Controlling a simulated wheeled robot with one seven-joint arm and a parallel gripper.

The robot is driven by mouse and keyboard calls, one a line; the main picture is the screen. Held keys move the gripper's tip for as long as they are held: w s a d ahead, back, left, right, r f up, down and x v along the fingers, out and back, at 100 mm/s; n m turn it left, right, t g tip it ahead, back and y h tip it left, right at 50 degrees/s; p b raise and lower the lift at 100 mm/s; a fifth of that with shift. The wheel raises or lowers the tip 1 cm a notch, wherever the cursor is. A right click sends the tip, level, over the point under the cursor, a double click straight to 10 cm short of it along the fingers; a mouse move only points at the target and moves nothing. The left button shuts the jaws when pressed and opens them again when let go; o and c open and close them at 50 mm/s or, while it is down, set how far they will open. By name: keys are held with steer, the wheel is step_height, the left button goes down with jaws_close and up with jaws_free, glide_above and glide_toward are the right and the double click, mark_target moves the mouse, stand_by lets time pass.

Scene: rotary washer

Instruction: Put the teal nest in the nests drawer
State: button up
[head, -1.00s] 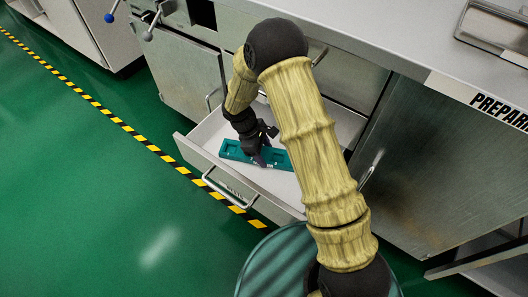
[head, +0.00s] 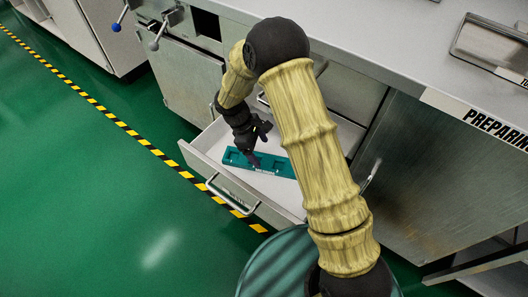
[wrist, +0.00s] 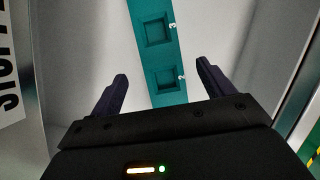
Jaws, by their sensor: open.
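The teal nest (head: 273,167) is a long flat bar with square recesses. It lies in the open, white-floored nests drawer (head: 262,187). My gripper (head: 256,146) is over the drawer, at the nest. In the wrist view the nest (wrist: 172,97) runs up from between the two dark fingers of my gripper (wrist: 160,85). The fingers are wide apart, with a gap on each side of the nest. My arm hides part of the drawer, and the nest's right end is close to it in the head view.
The drawer front has a bar handle (head: 232,197) and a label. A grey counter (head: 400,60) is above, with a metal tray (head: 490,42) at the right. A closed steel cabinet door (head: 420,190) is right of the drawer. The green floor at left is clear.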

steer(key=p+v, duration=0.2)
steer(key=v, duration=0.4)
stand_by(1.3)
